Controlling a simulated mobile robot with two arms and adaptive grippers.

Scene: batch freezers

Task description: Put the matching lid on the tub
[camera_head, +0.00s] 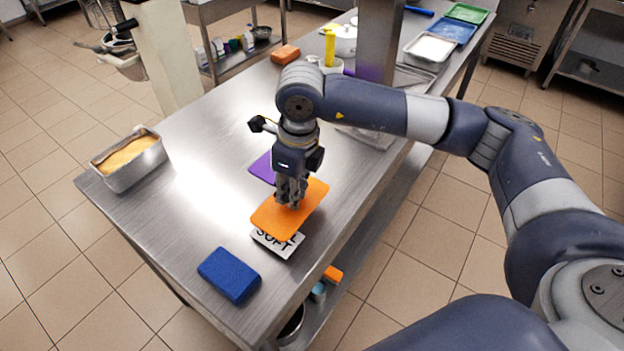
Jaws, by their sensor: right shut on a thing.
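The open metal tub (139,166) stands at the left edge of the steel table, with a pale orange-yellow filling showing inside. My right gripper (290,203) points down and is shut on a flat orange lid (306,205) near the table's front. The lid overlaps a white card (283,248) with black lettering, partly hidden; I cannot tell how far above the table the lid is. A flat purple piece (261,168), perhaps another lid, lies behind the gripper and is partly hidden by it. My left gripper is not in view.
A blue block (229,274) lies at the table's front corner. An orange block (285,54), white pots and a yellow item stand at the back, with several trays (430,48) beyond. The steel table (210,165) is clear between tub and orange lid.

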